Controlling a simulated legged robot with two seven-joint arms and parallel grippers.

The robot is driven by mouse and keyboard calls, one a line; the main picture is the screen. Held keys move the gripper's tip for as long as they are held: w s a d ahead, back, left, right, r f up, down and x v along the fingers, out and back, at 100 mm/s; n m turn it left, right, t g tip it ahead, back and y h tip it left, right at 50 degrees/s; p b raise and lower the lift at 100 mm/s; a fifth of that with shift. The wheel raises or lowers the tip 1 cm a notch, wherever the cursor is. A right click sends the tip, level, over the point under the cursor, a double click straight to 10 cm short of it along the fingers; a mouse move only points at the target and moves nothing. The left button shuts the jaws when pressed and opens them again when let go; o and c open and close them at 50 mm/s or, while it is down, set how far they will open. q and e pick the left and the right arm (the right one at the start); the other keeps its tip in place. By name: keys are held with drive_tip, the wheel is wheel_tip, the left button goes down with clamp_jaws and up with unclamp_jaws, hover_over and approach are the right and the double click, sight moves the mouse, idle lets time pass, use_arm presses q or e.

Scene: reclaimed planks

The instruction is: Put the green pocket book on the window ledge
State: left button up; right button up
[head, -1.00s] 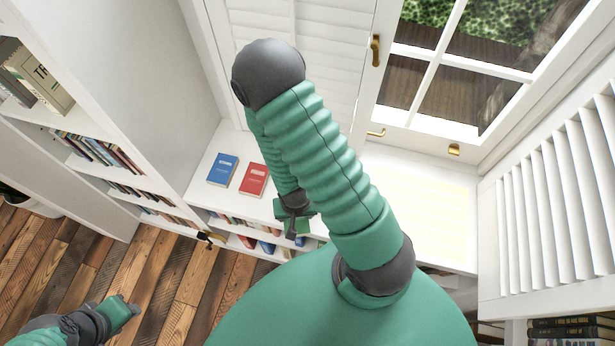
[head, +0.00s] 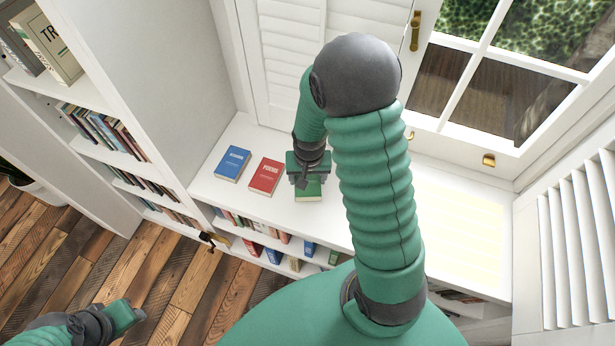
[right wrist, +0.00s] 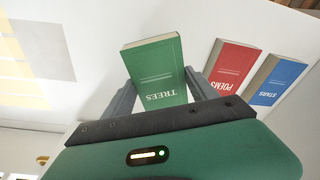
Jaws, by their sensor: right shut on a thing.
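The green pocket book (head: 309,190), titled TREES, is between the fingers of my right gripper (head: 308,174); the right wrist view shows its green cover (right wrist: 158,62) with a finger at each side. The gripper is shut on it over the white window ledge (head: 430,205), to the right of two other books. I cannot tell whether the book touches the ledge. My right arm hides part of the ledge. My left gripper (head: 131,318) is low at the left, over the floor, far from the book; its jaw opening is unclear.
A red POEMS book (head: 266,177) and a blue STARS book (head: 233,164) lie on the ledge, left of the green one. Free ledge lies to the right, with a sunlit patch (head: 462,240). A bookcase (head: 125,165) stands left; a louvred shutter (head: 580,250) stands right.

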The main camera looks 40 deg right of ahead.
sight(308, 176)
drive_tip(key=shift+w+d+f, duration=0.15)
drive_tip(key=shift+w+d, duration=0.7)
drive_tip(key=shift+w+d+f, duration=0.1)
drive_tip(key=shift+d+f, duration=0.05)
drive_tip(key=shift+f, duration=0.1)
wheel_tip(308, 176, down, 3)
drive_tip(key=shift+r+b, duration=0.2)
drive_tip(key=shift+b, duration=0.15)
drive_tip(key=shift+f, duration=0.25)
drive_tip(key=shift+c, duration=0.8)
drive_tip(key=o, duration=1.6)
drive_tip(key=shift+o, duration=0.2)
